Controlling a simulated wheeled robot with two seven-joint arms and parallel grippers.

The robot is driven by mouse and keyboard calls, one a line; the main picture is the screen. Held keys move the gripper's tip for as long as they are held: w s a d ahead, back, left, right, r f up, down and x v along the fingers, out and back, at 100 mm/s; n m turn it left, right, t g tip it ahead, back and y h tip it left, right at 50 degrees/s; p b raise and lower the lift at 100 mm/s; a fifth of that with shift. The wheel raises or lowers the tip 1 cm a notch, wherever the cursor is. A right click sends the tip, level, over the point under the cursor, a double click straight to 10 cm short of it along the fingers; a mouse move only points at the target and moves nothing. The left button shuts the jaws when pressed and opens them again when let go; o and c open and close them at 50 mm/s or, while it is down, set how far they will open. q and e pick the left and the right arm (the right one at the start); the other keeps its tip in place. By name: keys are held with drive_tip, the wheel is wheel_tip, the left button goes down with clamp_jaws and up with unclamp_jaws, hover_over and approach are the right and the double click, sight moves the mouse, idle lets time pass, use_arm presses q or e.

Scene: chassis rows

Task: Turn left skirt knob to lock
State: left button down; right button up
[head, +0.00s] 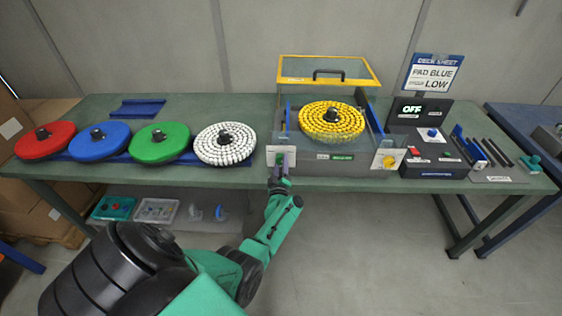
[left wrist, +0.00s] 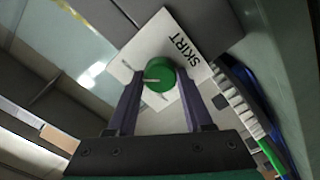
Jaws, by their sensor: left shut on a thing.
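The left skirt knob (left wrist: 160,78) is green and round, on a white plate (left wrist: 188,28) marked SKIRT in the left wrist view. A pale line on the knob points to the left of that picture. My left gripper (left wrist: 160,72) has one finger on each side of the knob and is shut on it. In the head view my left gripper (head: 281,161) is at the white plate (head: 271,155) on the machine's front left corner and hides most of the knob. My right gripper is not in view.
The machine (head: 311,164) holds a yellow pad (head: 332,119) under a raised yellow-framed lid (head: 328,71). A yellow knob (head: 388,161) is at its front right. Red, blue, green and white pads (head: 224,143) stand left. A control box (head: 433,168) reading OFF stands right.

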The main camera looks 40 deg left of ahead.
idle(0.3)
use_arm(q)
drive_tip(key=shift+c, duration=1.5)
unclamp_jaws()
drive_tip(key=shift+a, duration=0.1)
drive_tip(key=p+v, duration=0.5)
drive_tip(key=v, duration=0.9)
drive_tip(key=shift+s+d+p, duration=0.2)
drive_tip(key=shift+d+p, duration=0.05)
drive_tip(key=shift+p, duration=0.15)
